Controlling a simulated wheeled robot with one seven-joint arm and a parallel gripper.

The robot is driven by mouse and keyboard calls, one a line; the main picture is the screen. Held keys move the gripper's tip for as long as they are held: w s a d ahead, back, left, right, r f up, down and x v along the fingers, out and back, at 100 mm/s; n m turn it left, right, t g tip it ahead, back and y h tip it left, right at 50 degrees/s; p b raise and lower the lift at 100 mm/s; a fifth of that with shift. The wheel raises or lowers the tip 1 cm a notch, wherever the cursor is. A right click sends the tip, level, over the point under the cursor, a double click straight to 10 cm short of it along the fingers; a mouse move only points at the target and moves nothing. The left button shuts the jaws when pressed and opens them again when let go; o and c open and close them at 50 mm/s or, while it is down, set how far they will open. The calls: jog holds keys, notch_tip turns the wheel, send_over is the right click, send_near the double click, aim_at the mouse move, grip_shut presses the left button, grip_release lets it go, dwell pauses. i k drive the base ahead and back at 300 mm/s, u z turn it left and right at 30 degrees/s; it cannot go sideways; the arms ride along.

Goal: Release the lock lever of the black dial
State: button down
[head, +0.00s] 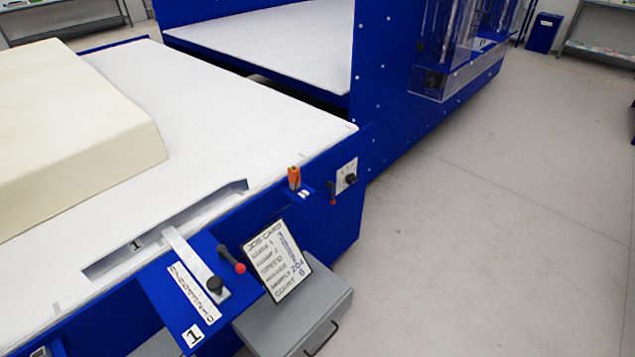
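The black dial (351,180) sits on a small white marked plate (344,170) on the blue side face of the machine, right of the job card. A small dark lever with a red tip (333,201) hangs below and left of the plate; it looks like the dial's lock lever. Its exact setting is too small to tell. My gripper is not in view.
An orange switch (294,178) is left of the dial. A job card (278,262) stands above a grey drawer box (295,315). A red-ball lever (232,260) and a black knob (214,285) are on the blue panel. Floor (480,230) at right is clear.

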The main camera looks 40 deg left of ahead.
aim_at(328, 184)
jog(key=u, duration=0.6)
jog(key=i, duration=1.1)
jog(key=u, duration=0.6)
